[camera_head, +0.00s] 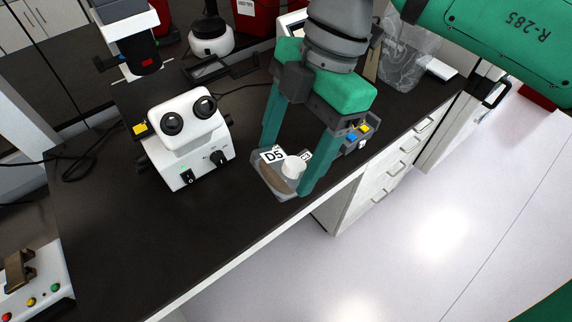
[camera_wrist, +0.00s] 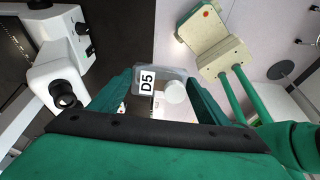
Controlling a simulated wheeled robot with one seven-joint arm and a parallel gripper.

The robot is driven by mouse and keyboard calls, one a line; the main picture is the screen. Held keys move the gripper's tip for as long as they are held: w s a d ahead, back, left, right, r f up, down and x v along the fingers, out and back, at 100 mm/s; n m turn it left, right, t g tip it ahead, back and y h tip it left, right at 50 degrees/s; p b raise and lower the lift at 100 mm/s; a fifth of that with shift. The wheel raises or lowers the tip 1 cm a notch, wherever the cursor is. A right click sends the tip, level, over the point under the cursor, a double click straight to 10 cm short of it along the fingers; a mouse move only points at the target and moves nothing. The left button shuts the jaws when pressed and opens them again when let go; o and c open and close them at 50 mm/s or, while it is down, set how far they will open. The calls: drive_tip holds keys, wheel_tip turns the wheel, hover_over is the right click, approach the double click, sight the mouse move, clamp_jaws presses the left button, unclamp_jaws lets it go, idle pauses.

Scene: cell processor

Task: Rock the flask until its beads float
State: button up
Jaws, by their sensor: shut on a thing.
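The flask (camera_head: 270,184) is a small clear container with a white cap and a label reading D5. It is between the two green fingers of my gripper (camera_head: 286,170), near the front edge of the dark bench. My gripper is shut on it. In the wrist view the flask (camera_wrist: 145,81) shows between the fingertips (camera_wrist: 155,92), with its label and round white cap facing the camera. It looks tilted in the head view. A brownish patch shows in its lower part; single beads are too small to make out. I cannot tell whether it touches the bench.
A white microscope (camera_head: 188,140) stands on the bench just left of the flask. A small device with blue and yellow parts (camera_head: 356,137) is behind my gripper on the right. A clear bag (camera_head: 408,58) lies farther back. The bench front (camera_head: 150,235) is bare.

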drive_tip(key=t+h, duration=0.2)
drive_tip(key=h, duration=0.1)
drive_tip(key=shift+s+t+h, duration=0.1)
drive_tip(key=shift+t+h, duration=0.3)
drive_tip(key=shift+a+t+h, duration=0.1)
drive_tip(key=shift+t+h, duration=0.5)
drive_tip(key=shift+h, duration=0.2)
drive_tip(key=shift+t+h, duration=0.3)
drive_tip(key=shift+h, duration=0.2)
drive_tip(key=g+y, duration=0.2)
drive_tip(key=y, duration=0.1)
